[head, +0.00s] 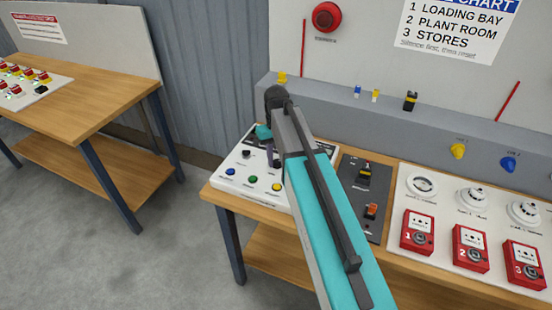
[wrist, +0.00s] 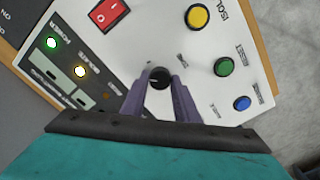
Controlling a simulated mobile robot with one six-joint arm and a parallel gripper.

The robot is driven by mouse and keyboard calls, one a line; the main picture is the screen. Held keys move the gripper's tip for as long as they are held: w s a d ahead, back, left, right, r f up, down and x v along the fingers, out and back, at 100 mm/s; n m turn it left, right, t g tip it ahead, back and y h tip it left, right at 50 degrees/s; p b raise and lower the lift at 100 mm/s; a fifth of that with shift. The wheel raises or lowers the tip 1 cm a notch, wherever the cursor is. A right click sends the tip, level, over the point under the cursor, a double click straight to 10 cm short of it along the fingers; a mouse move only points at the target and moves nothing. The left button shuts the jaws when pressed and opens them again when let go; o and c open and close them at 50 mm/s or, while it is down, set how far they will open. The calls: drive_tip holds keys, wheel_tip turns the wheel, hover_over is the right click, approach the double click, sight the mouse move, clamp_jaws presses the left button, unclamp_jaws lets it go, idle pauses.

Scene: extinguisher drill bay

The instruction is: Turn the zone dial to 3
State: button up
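The zone dial (wrist: 159,77) is a round black knob on the white control panel (wrist: 118,62). A small pale mark shows on its face; its numbers are not readable. My gripper (wrist: 160,84) has its two purple fingers on either side of the knob, close against it, and looks shut on it. In the head view my gripper (head: 272,155) reaches down to the panel (head: 238,190), and it and my arm mostly hide the dial there.
Blue (wrist: 242,103), green (wrist: 224,66) and yellow (wrist: 197,17) buttons and a red rocker switch (wrist: 109,14) surround the dial. A dark switch plate (head: 358,204) lies to the right.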

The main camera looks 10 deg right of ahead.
drive_tip(key=shift+m, duration=0.4)
drive_tip(key=m, duration=0.2)
drive_tip(key=shift+m, duration=0.3)
drive_tip(key=m+b, duration=0.1)
drive_tip(key=m, duration=0.4)
drive_tip(key=shift+m, duration=0.3)
drive_tip(key=o, duration=1.1)
drive_tip(key=shift+c, duration=0.2)
